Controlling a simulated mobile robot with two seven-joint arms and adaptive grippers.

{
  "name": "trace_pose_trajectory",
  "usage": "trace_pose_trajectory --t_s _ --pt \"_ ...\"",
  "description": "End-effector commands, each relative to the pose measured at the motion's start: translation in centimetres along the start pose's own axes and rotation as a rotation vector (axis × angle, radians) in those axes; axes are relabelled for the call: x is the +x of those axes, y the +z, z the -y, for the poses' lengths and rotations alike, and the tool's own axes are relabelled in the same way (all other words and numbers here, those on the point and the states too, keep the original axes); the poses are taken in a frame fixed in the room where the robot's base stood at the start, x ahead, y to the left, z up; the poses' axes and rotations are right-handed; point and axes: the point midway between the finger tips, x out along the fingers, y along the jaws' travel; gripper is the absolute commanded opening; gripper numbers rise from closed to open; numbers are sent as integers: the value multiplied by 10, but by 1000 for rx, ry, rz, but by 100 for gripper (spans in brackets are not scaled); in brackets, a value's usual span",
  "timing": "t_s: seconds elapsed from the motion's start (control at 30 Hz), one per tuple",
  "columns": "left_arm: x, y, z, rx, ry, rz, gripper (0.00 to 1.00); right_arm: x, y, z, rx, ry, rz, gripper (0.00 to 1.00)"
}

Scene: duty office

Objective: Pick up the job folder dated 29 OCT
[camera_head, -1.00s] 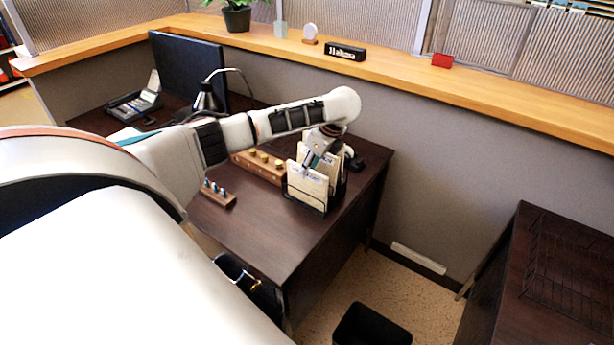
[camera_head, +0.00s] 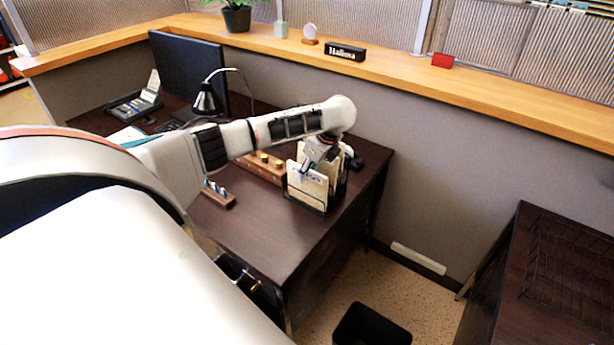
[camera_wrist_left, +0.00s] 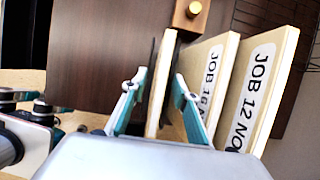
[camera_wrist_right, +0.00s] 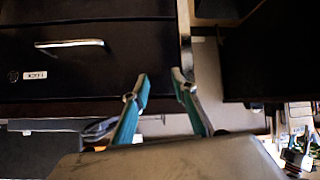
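Several cream job folders stand upright in a black desk rack (camera_head: 319,207). In the left wrist view, one folder reads JOB 12 NO… (camera_wrist_left: 262,85) and the one beside it reads JOB 16 … (camera_wrist_left: 213,82), its label partly hidden by a finger. The leftmost folder (camera_wrist_left: 160,85) shows only its edge, so its date is hidden. My left gripper (camera_wrist_left: 158,82) is open, its fingers on either side of that leftmost folder, with gaps showing. No 29 OCT label is readable. My right gripper (camera_wrist_right: 160,82) is open and empty, away from the folders.
The rack stands near the right end of the dark desk (camera_head: 262,225). A wooden block with knobs (camera_head: 262,167) and a small holder (camera_head: 218,195) are close to its left. A lamp (camera_head: 207,98) and monitor (camera_head: 188,75) stand behind. A black bin (camera_head: 371,326) is on the floor.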

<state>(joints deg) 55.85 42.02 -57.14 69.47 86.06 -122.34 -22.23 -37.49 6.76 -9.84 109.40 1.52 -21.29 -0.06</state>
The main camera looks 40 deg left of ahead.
Motion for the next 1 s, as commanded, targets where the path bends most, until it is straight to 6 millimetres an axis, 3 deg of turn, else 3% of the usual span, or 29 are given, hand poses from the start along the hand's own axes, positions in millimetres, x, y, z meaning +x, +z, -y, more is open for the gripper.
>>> trace_pose_trajectory --t_s 0.23,0.27,0.37,0.77,1.0 --pt "0 0 0 0 0 0 29 0 0 1 4 1 0 26" --pt "0 0 0 0 0 0 27 0 0 1 4 1 0 26" --pt "0 0 0 0 0 0 1 0 0 0 4 1 0 26" --pt "-1 0 0 0 -1 0 0 0 1 -1 -4 0 1 26" --pt "-17 7 1 -2 -3 0 0 -1 1 -2 -9 0 1 26"
